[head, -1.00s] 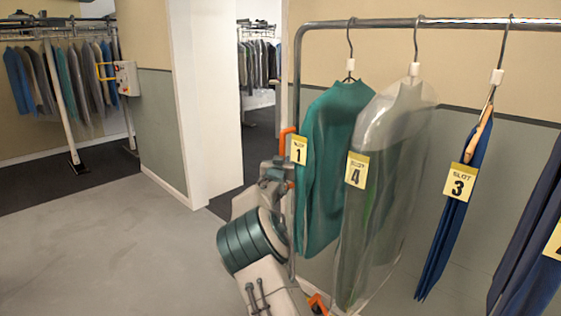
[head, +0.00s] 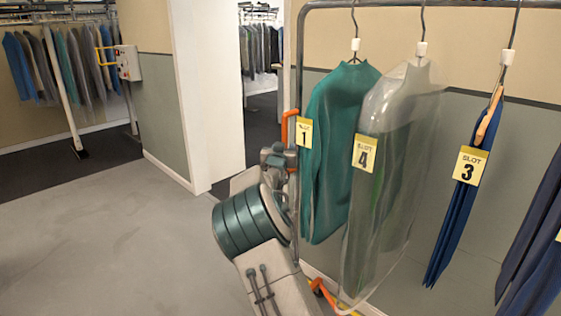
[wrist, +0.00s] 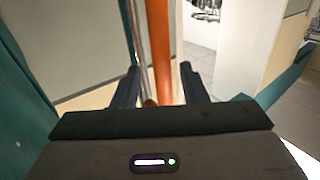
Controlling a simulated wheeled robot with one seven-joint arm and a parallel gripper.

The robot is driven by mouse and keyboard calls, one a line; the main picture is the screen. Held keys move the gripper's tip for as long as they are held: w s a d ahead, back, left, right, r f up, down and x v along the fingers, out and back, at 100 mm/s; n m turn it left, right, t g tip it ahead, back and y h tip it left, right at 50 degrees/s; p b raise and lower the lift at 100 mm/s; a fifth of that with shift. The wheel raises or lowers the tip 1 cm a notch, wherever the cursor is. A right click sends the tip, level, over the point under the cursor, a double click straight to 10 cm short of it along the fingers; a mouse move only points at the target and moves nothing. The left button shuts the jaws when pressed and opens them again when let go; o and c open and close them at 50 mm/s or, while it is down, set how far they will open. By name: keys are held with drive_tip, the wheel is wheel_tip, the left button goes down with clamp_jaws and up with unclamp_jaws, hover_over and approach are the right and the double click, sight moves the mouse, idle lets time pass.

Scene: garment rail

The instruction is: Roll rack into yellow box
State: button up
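The rack (head: 440,3) is a grey metal rail on the right of the head view, with a grey upright at its left end. An orange handle (head: 289,122) is on that upright. My gripper (head: 283,158) is at this handle. In the wrist view, the two dark fingers of my gripper (wrist: 159,80) stand apart, with the orange handle (wrist: 160,45) between them and gaps showing on both sides. A small yellow strip (head: 345,309) shows low on the floor beneath the rack; whether it belongs to the yellow box cannot be told.
A teal garment (head: 335,150), a plastic-covered garment (head: 395,170) and blue garments (head: 460,225) hang from the rack with numbered slot tags. A white wall end (head: 210,100) and doorway stand behind. Other garment rails (head: 50,20) are at far left. Grey floor (head: 100,240) is clear at left.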

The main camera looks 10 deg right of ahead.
drive_tip(key=b+v, duration=0.1)
drive_tip(key=v, duration=0.9)
drive_tip(key=shift+d, duration=0.15)
